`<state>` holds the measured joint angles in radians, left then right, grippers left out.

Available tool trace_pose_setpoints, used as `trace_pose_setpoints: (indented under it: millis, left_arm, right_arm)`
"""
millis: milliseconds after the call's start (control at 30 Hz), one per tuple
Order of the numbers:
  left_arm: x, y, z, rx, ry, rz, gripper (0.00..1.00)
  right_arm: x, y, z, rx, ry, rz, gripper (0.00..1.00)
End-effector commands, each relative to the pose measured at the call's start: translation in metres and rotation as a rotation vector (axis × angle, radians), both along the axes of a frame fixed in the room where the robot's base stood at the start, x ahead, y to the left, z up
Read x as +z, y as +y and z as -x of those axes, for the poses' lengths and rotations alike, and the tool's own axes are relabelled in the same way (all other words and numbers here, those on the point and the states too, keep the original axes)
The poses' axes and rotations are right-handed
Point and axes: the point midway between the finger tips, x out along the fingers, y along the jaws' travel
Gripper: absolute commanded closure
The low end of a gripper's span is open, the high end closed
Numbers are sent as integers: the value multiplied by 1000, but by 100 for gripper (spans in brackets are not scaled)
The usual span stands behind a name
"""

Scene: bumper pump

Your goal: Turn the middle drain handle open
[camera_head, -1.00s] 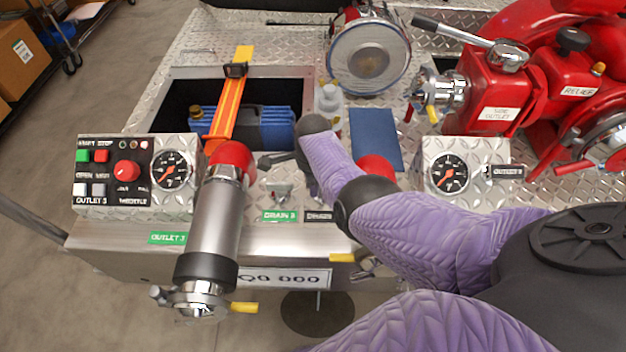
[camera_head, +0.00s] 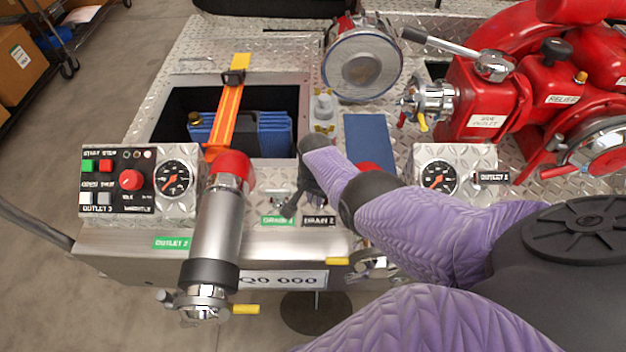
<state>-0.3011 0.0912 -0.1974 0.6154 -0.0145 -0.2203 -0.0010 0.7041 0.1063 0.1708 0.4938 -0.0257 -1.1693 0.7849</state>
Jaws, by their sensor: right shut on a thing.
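My right arm comes in from the right, and its dark gripper (camera_head: 290,207) points down at the drain panel behind the bumper's front edge. It is shut on a drain handle, which the fingers and wrist largely hide, so its angle cannot be told. A green drain label (camera_head: 277,221) lies just in front of the fingertips. A black drain label (camera_head: 318,221) lies to their right. My left gripper is not in view.
A silver outlet pipe with a red elbow (camera_head: 232,168) stands close left of the gripper. A control box (camera_head: 118,180) is farther left. A gauge box (camera_head: 462,160) and red pump (camera_head: 490,105) are at right. An open bin with blue hose (camera_head: 275,133) lies behind.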

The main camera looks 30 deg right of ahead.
Motion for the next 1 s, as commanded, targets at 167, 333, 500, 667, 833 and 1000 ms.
trace_pose_setpoints:
  millis: [167,333,500,667,833,1000]
  left_arm:
    - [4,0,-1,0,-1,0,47]
    - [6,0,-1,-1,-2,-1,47]
    - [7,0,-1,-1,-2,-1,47]
    - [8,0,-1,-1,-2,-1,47]
    - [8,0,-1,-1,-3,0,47]
    - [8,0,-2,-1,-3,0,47]
  right_arm:
    - [1,-3,3,146,0,1,100]
    - [1,-5,4,265,0,1,100]
    - [1,-6,6,352,0,1,100]
    - [0,-7,6,405,-1,0,100]
    - [0,-7,7,433,-1,0,100]
    - [0,-7,7,442,-1,0,100]
